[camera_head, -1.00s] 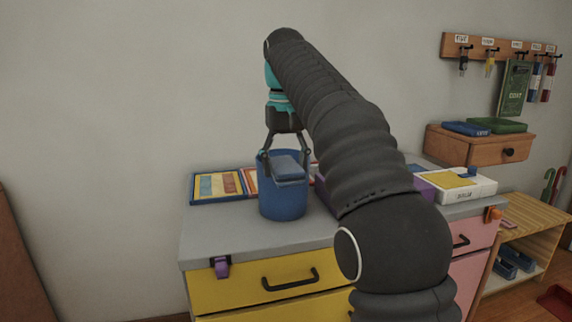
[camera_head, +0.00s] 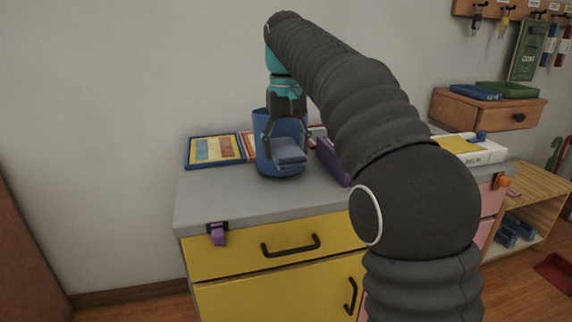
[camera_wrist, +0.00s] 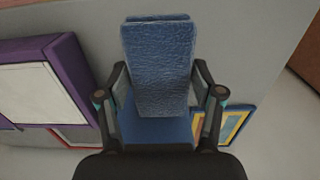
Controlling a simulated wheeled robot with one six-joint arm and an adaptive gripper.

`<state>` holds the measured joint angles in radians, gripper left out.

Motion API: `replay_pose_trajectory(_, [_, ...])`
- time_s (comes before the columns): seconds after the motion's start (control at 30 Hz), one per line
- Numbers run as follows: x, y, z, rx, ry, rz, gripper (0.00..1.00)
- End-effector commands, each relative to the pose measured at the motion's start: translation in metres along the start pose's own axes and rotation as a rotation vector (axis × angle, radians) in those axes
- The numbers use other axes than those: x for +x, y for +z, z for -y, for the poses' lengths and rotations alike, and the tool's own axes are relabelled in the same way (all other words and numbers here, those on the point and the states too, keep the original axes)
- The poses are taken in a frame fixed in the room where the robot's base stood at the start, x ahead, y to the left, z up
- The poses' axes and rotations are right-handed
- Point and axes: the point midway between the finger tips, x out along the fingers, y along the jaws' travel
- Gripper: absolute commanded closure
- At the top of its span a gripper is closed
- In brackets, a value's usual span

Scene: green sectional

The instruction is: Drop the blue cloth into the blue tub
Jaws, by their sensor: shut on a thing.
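My gripper (camera_head: 287,140) points down and is shut on the blue cloth (camera_head: 289,152), a folded, flat-looking pad. The cloth also shows between the fingers in the wrist view (camera_wrist: 160,65). The blue tub (camera_head: 263,155) stands upright on the grey cabinet top. In the head view the gripper and cloth overlap the tub's front and hide much of it. In the wrist view a blue surface, likely the tub (camera_wrist: 155,130), shows just beyond the cloth's lower end, and the cloth's other end lies over grey top. Whether cloth and tub touch is unclear.
Framed coloured panels (camera_head: 215,151) lie left of the tub. A purple-edged box (camera_head: 333,160) stands close on its right. A white box with a yellow top (camera_head: 468,150) is further right. The front left of the grey top (camera_head: 220,200) is clear.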

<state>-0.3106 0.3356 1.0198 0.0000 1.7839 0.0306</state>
Motion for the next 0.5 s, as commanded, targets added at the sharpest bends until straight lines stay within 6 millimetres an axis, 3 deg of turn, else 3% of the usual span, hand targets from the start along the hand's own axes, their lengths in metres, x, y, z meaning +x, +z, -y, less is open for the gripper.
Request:
replay_pose_trajectory(0.2, [0.032,0.0,0.0,0.0,0.0,0.002,0.67])
replay_pose_trajectory(0.27, [0.036,-0.001,0.0,0.0,0.0,0.0,0.67])
replay_pose_trajectory(0.37, [0.037,-0.001,0.0,0.0,0.0,0.0,0.78])
replay_pose_trajectory(0.47, [0.037,-0.002,0.0,0.0,0.0,-0.001,0.79])
replay_pose_trajectory(0.5, [0.037,-0.002,0.0,0.0,0.0,-0.001,0.31])
